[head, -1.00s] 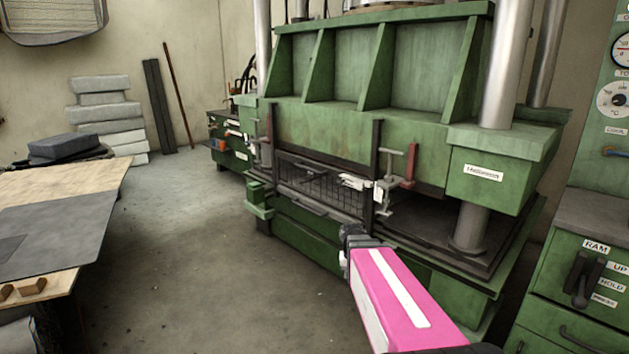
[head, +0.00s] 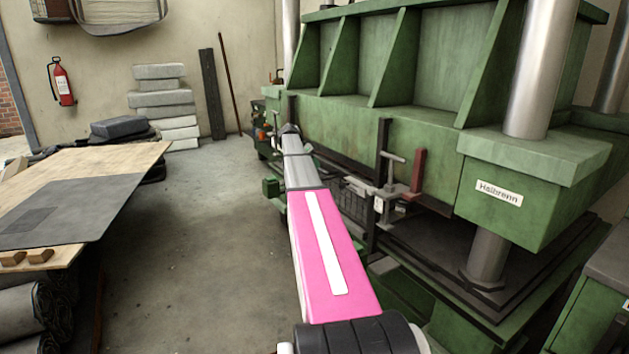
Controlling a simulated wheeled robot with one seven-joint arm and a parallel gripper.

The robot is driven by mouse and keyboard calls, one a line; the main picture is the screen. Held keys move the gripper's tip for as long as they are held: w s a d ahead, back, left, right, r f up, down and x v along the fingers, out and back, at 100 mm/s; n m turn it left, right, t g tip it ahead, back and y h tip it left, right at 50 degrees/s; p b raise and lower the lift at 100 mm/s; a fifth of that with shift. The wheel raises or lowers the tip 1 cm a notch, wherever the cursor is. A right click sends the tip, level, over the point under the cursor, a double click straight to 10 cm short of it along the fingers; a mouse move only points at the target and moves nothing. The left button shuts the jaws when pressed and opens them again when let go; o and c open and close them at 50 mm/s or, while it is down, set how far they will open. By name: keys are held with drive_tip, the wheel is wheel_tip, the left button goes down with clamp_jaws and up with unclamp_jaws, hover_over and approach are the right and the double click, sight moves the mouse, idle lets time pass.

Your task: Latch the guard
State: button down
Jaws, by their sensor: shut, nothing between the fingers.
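The guard (head: 352,200) is a dark mesh panel low on the front of the green press. My arm hides much of it, and whether it is fully closed cannot be told. At its right end is grey latch hardware (head: 384,196) with a T-shaped handle and a red upright piece (head: 418,172). How the latch is set is too small to tell. My gripper (head: 289,129) is at the far end of my pink and grey arm. It appears left of the latch, over the press's left end, shut and empty. Contact cannot be judged.
The green press (head: 430,125) fills the right, with a steel column (head: 540,70) at its front corner. A table with a grey sheet (head: 75,205) stands left, rolls (head: 25,320) beneath it. Grey blocks (head: 165,100) are stacked at the wall. The floor between is clear.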

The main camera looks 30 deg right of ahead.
drive_tip(key=shift+w+a+r, duration=0.15)
drive_tip(key=shift+w+r, duration=0.1)
drive_tip(key=shift+w, duration=0.1)
drive_tip(key=s+d+f, duration=0.6)
drive_tip(key=s+f, duration=0.1)
drive_tip(key=shift+s+d, duration=0.25)
drive_tip(key=shift+d, duration=0.05)
idle(0.4)
